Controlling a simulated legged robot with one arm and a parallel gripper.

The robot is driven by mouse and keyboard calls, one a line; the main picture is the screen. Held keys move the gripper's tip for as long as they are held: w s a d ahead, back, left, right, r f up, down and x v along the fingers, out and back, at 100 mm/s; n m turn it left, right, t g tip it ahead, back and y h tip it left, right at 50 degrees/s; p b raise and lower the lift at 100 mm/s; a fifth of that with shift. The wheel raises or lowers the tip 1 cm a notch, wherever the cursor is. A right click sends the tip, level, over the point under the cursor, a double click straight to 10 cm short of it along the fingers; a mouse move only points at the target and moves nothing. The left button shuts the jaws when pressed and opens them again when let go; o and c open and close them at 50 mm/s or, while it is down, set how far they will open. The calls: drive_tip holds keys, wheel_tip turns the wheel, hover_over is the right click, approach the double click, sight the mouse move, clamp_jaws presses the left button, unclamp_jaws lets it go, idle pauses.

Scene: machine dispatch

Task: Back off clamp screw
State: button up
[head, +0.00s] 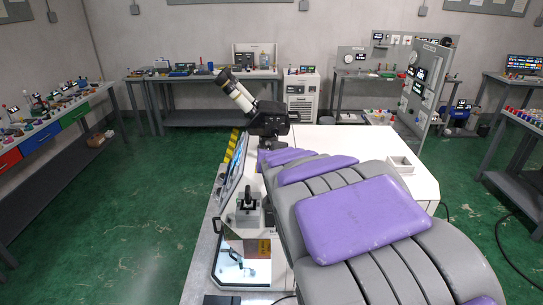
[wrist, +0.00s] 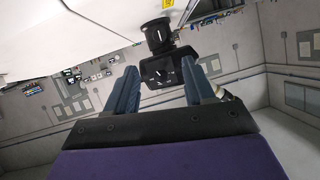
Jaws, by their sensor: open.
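A microscope-like device with a black head (head: 268,120) and a pale angled tube (head: 236,90) stands on the white-topped machine. In the wrist view its black head (wrist: 170,72) appears upside down, hanging from a black column (wrist: 157,35), with small white marks on its face. My gripper (wrist: 160,80) is open, its two blue fingers apart on either side of the black head in the picture. The head seems beyond the fingertips; I cannot tell how far. I cannot clearly make out a clamp screw. In the head view my purple and grey arm hides the gripper.
A grey block with a black handle (head: 248,200) sits on the machine's near left side. A small white tray (head: 400,164) lies on the white top (head: 345,147). Cluttered benches line the walls; a grey panel stand (head: 425,85) is at right. Green floor is open at left.

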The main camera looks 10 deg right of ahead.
drive_tip(key=shift+v, duration=1.3)
